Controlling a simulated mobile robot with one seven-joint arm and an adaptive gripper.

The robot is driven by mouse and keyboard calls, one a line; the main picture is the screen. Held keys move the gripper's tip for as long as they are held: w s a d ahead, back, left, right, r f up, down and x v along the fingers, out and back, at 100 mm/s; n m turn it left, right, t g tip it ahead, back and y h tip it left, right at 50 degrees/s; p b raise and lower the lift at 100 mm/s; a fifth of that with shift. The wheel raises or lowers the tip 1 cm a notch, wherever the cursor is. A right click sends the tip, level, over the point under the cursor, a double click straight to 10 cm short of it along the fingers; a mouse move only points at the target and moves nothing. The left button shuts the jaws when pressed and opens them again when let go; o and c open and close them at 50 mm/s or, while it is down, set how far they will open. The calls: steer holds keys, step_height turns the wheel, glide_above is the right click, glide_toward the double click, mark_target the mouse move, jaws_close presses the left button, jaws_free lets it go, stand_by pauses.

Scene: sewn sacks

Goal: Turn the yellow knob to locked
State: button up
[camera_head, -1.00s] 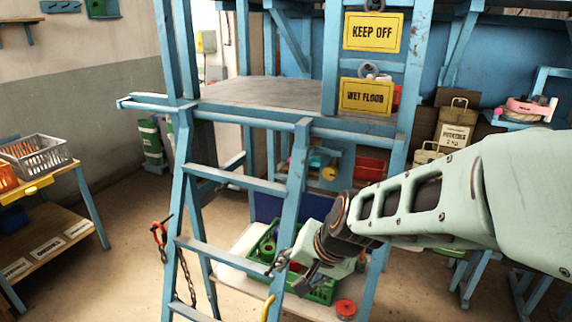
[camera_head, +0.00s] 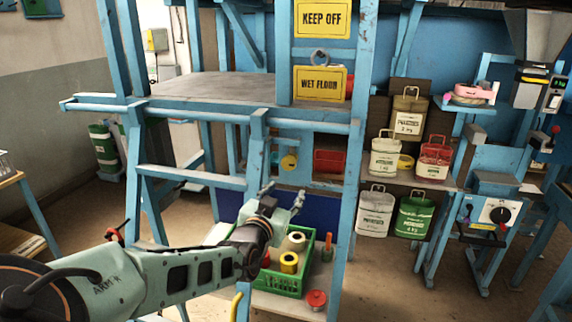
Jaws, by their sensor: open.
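A round yellow knob (camera_head: 289,162) shows at the back of the blue frame, under the grey platform and left of a red bin. Its markings are too small to read, so I cannot tell which position it is in. My gripper (camera_head: 283,194) is open and empty, with its fingers pointing up and away from me. In the picture it sits just below the knob, apart from it. How far the knob lies behind the fingers is hard to tell.
A green crate (camera_head: 280,276) with yellow and pale rolls stands on the low shelf below my gripper. A blue ladder (camera_head: 187,176) and posts flank the opening. Labelled sacks (camera_head: 408,116) hang at the right, beside a dial panel (camera_head: 496,213).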

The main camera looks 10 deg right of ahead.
mark_target(288, 165)
steer(key=shift+t+h, duration=0.3)
steer(key=shift+t, duration=0.5)
steer(key=w+d+r, duration=0.1)
steer(key=w, duration=0.2)
steer(key=w+d+r, duration=0.1)
steer(key=w, duration=0.2)
steer(key=w+d+r, duration=0.1)
steer(key=w+d, duration=0.1)
steer(key=w, duration=0.1)
steer(key=shift+w+r+p, duration=0.35)
steer(key=shift+p, duration=0.05)
steer(key=c, duration=1.2)
steer(key=shift+o, duration=0.2)
